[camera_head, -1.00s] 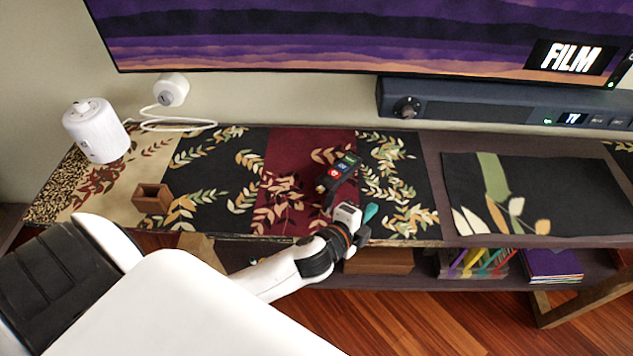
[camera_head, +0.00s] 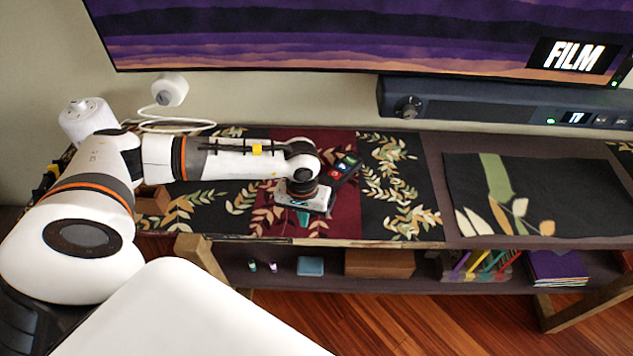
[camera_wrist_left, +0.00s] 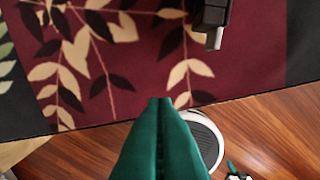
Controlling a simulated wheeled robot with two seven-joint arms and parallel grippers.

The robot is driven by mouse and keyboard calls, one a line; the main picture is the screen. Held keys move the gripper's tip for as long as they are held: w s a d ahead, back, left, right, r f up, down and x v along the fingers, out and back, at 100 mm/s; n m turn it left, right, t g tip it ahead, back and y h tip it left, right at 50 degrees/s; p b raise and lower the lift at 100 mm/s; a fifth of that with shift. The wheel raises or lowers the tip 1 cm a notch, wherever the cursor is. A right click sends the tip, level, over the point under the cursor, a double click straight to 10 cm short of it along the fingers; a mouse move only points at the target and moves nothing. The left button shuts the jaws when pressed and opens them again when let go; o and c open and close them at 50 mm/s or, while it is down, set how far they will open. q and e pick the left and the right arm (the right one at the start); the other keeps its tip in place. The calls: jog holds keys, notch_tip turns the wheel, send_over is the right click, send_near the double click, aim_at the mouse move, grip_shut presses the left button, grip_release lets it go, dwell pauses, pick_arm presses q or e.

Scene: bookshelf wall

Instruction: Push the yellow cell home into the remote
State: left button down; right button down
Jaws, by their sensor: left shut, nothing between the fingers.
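The dark remote (camera_head: 345,168) lies at a slant on the patterned runner, its coloured buttons up. Its near end is partly hidden behind my left wrist. In the left wrist view, a black end with a pale metal tip (camera_wrist_left: 213,40) shows at the top, probably part of the remote. I cannot make out the yellow cell for certain. My left gripper (camera_head: 303,220) has teal fingers, shut and empty, near the runner's front edge. In the wrist view the fingertips (camera_wrist_left: 160,102) are apart from the black end, on the near side of it.
A small wooden box (camera_head: 152,202) stands left, partly behind my arm. A white cylinder (camera_head: 84,118) and a round white device with a cord (camera_head: 170,90) stand behind. The soundbar (camera_head: 500,105) lines the back. The dark mat (camera_head: 590,190) at right is clear.

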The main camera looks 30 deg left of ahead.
pick_arm(q)
jog(key=shift+w+a, duration=0.3)
jog(key=shift+w, duration=0.15)
jog(key=w+a+b, duration=0.1)
jog(key=w, duration=0.2)
jog(key=w+a+b, duration=0.1)
jog(key=w, duration=0.3)
jog(key=w+a+b, duration=0.1)
jog(key=w+b, duration=0.1)
jog(key=w, duration=0.1)
jog(key=shift+w+a+f, duration=0.15)
jog(key=shift+w+a, duration=0.05)
jog(key=shift+f, duration=0.5)
jog(key=shift+f+b, duration=0.1)
jog(key=shift+b, duration=0.25)
jog(key=shift+s, duration=0.2)
jog(key=shift+f, duration=0.1)
jog(key=shift+s+d+f, duration=0.1)
jog(key=shift+s, duration=0.25)
jog(key=shift+s+d, duration=0.1)
